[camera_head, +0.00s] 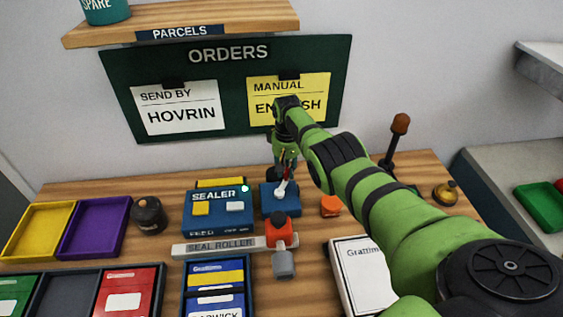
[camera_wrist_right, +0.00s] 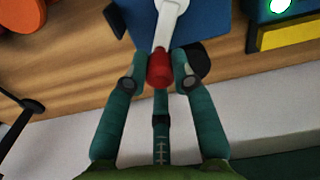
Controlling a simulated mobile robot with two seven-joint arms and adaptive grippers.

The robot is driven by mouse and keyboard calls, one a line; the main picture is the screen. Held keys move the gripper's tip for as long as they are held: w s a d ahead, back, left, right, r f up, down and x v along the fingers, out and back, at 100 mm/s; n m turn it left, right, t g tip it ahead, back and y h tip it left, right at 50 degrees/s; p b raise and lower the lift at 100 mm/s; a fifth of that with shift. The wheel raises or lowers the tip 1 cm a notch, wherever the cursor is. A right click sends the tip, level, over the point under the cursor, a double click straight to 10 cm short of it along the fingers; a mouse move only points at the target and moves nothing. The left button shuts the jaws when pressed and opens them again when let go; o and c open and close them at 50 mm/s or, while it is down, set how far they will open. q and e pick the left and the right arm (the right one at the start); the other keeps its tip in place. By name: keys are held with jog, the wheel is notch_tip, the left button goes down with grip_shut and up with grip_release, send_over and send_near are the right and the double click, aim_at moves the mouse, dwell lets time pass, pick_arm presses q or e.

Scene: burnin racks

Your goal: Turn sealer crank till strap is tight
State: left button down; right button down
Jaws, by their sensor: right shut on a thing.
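The blue sealer (camera_head: 218,212) sits on the wooden bench, with a yellow and a white button and a lit pale-green lamp. To its right is a blue crank block (camera_head: 279,201) with a white crank arm (camera_head: 283,188). In the right wrist view the white crank arm (camera_wrist_right: 168,22) ends in a red knob (camera_wrist_right: 160,69). My right gripper (camera_wrist_right: 160,70) is shut on the red knob, its fingers on either side. It also shows in the head view (camera_head: 284,160), above the crank block. I cannot make out a strap. My left gripper is not in view.
The grey seal roller (camera_head: 220,247) with a red-topped part (camera_head: 282,236) lies in front of the sealer. A dark pot (camera_head: 149,215) stands left, an orange object (camera_head: 330,206) right. An upright lever (camera_head: 394,145) rises at the back right. A white box (camera_head: 360,275) lies front right.

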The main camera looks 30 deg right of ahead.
jog(key=s+m+p, duration=0.1)
jog(key=m, duration=0.1)
jog(key=s+m+p, duration=0.1)
jog(key=p, duration=0.1)
jog(key=m+p, duration=0.2)
jog(key=shift+s+d+r+m, duration=0.1)
jog(key=shift+s+d+m, duration=0.2)
jog(key=shift+s+d, duration=0.1)
jog(key=m+p, duration=0.1)
jog(key=s+m+p, duration=0.1)
jog(key=m+p, duration=0.1)
jog(key=shift+s, duration=0.25)
jog(key=shift+s+a+f+m+p, duration=0.1)
jog(key=shift+s+f+m+p, duration=0.1)
jog(key=shift+m+p, duration=0.3)
jog(key=shift+m, duration=0.3)
jog(key=c, duration=1)
grip_release()
jog(key=shift+w, duration=0.1)
jog(key=shift+r, duration=0.1)
